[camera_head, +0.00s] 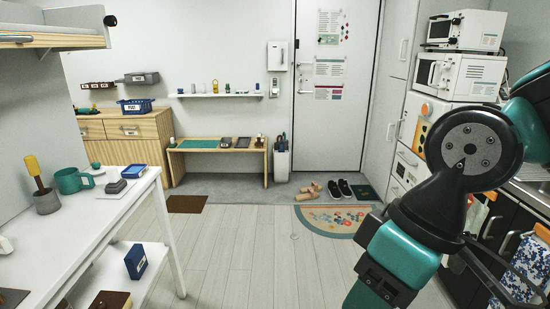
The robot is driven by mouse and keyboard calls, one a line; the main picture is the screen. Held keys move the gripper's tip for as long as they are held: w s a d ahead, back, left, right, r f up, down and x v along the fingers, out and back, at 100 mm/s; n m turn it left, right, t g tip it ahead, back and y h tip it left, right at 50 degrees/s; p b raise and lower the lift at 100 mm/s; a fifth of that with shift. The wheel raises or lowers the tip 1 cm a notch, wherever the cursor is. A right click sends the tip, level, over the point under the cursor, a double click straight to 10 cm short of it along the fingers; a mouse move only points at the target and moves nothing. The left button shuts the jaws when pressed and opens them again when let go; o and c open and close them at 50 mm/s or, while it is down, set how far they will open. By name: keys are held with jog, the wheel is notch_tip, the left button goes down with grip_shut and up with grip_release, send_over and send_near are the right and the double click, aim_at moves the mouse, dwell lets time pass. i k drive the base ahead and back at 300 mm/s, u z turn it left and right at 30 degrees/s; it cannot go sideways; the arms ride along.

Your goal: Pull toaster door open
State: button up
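A small white toaster oven (470,31) sits at the top right, on top of a larger white microwave-like appliance (466,76). The toaster's front faces left, with a dark window in its door (439,29). The door looks shut, though it is small and seen at an angle. My arm fills the right side, in front of and below these appliances. I cannot make out my gripper or its fingers in this view.
Tall white cabinets stand left of the appliances. A counter with a sink and hanging towels runs along the right edge. The middle floor is clear, with a patterned mat (335,220) near the door.

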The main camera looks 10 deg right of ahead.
aim_at(441, 26)
jog(key=z, duration=0.2)
jog(key=i, duration=2.05)
jog(key=z, duration=0.5)
jog(key=i, duration=2.1)
jog(key=z, duration=0.2)
